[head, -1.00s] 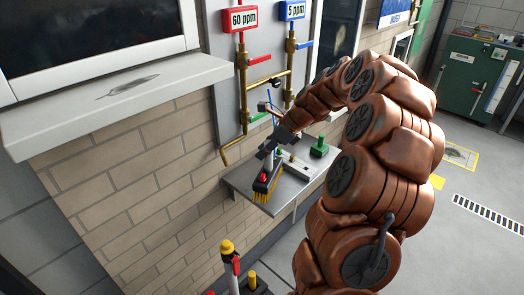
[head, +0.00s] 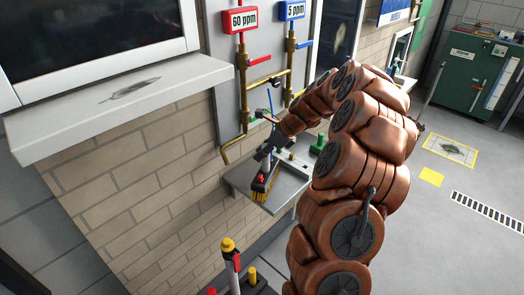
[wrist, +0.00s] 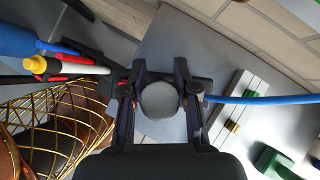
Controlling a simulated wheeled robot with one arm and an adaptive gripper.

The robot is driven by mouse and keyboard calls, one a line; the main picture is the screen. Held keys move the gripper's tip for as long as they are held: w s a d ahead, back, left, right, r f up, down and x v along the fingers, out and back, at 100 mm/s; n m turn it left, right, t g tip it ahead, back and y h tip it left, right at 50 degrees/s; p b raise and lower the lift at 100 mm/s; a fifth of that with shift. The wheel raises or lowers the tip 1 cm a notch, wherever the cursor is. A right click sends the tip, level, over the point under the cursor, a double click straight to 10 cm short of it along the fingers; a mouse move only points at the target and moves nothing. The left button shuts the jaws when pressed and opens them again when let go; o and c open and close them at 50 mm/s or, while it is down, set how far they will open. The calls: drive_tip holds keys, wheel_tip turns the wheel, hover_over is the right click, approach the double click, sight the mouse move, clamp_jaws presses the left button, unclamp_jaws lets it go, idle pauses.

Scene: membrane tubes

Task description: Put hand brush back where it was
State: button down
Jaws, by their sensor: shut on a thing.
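The hand brush (head: 260,187) has a dark block with yellow bristles pointing down and a pale upright handle. In the head view it is at the front left part of the grey wall shelf (head: 287,190); whether the bristles touch the shelf is unclear. My gripper (head: 267,148) is above the block, shut on the handle. In the wrist view, a round grey end (wrist: 159,101) sits between my gripper's fingers (wrist: 160,88).
A green block (head: 318,145) and a pale strip with small coloured pieces (wrist: 236,115) are on the shelf, right of the brush. Valve pipes (head: 243,90) rise behind it. A yellow-capped post (head: 229,250) stands below, left of the shelf. A white ledge (head: 120,105) juts out at left.

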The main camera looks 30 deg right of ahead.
drive_tip(key=c, duration=0.9)
unclamp_jaws()
